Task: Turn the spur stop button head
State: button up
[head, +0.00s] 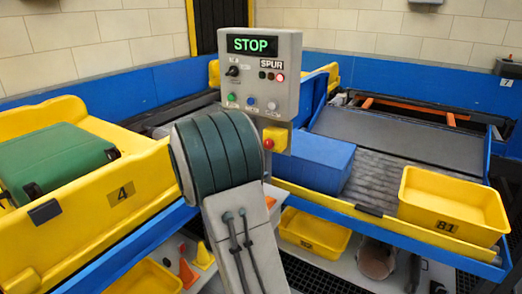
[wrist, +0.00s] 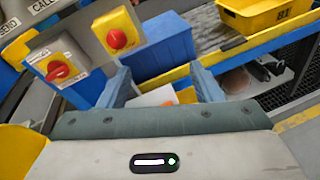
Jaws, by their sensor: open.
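The spur stop button is a red round head on a yellow box. It sits low on the right of the grey control panel (head: 262,55) in the head view, where its red head (head: 268,143) shows. In the wrist view the red head (wrist: 117,39) is at upper left, beyond my fingers. My gripper (wrist: 161,84) is open and empty, its two blue-grey fingers pointing away from the camera, below and right of the button in the picture and not visibly touching it. In the head view my own arm hides the gripper.
A red rotary switch (wrist: 60,72) on a yellow plate is left of the button. A blue box (head: 318,162) and a yellow bin (head: 450,205) marked 81 stand on the spur. A yellow tray (head: 120,195) marked 4 holds a green case (head: 57,160). The panel display (head: 252,44) reads STOP.

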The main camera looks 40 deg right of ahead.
jog(key=w+f+n+t+h, duration=0.1)
jog(key=w+f+n+t, duration=0.15)
jog(key=w+n, duration=0.3)
jog(key=w+p+x, duration=0.1)
jog(key=p+x, duration=0.1)
jog(key=x, duration=1.2)
jog(key=shift+w+r+t, duration=0.15)
jog(key=shift+r+t, duration=0.3)
jog(key=shift+r, duration=0.3)
jog(key=shift+d+m, duration=0.15)
jog(key=shift+m, duration=0.2)
jog(key=c, duration=1)
